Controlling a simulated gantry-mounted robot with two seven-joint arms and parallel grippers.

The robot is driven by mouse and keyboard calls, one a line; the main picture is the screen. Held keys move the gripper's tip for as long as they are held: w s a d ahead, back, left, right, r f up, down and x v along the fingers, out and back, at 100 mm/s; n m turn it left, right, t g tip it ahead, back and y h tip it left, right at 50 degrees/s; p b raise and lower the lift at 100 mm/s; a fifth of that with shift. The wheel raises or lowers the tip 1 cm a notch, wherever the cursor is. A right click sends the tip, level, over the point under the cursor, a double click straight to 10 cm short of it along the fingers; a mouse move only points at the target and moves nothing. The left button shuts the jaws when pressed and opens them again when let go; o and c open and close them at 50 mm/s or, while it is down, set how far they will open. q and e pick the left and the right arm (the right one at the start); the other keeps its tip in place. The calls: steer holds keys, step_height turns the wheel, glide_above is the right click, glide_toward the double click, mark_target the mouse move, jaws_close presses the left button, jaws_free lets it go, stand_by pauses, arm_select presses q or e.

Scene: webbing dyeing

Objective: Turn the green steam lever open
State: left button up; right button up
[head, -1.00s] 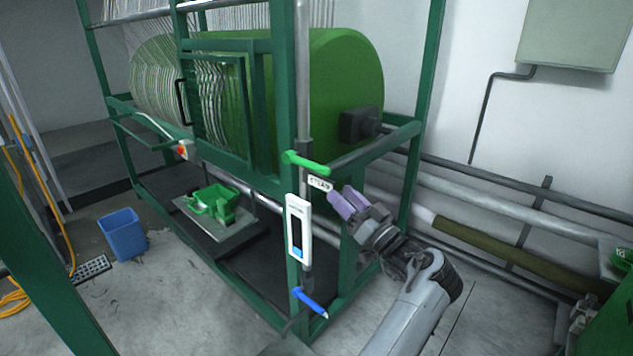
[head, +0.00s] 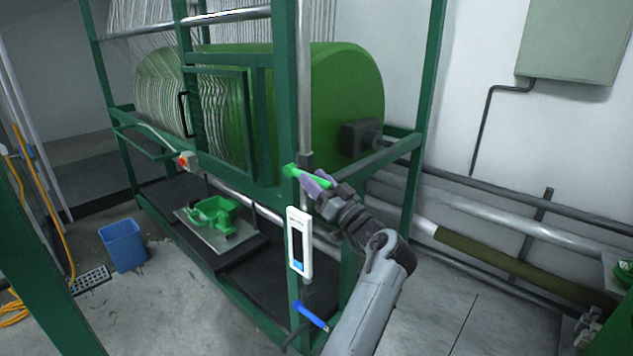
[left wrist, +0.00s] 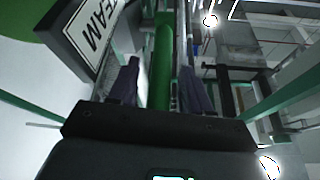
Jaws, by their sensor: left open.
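The green steam lever (head: 293,171) sticks out from a post of the machine frame, just above the level gauge. My left gripper (head: 314,184) is at the lever, its purple fingers over the lever's outer part. In the left wrist view the green lever (left wrist: 162,65) runs between the two open fingers (left wrist: 162,88), with a gap visible on each side. The STEAM sign (left wrist: 92,32) shows beside the left finger there; in the head view my gripper hides it. My right gripper is not in view.
A white level gauge (head: 300,243) and a blue lever (head: 311,315) sit below on the same post. A large green drum (head: 345,95) is behind. A blue bin (head: 123,245) stands on the floor at left. Pipes (head: 490,224) run along the right wall.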

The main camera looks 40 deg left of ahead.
arm_select(q)
steer(key=shift+c, duration=0.5)
jaws_close()
steer(key=shift+r, duration=0.1)
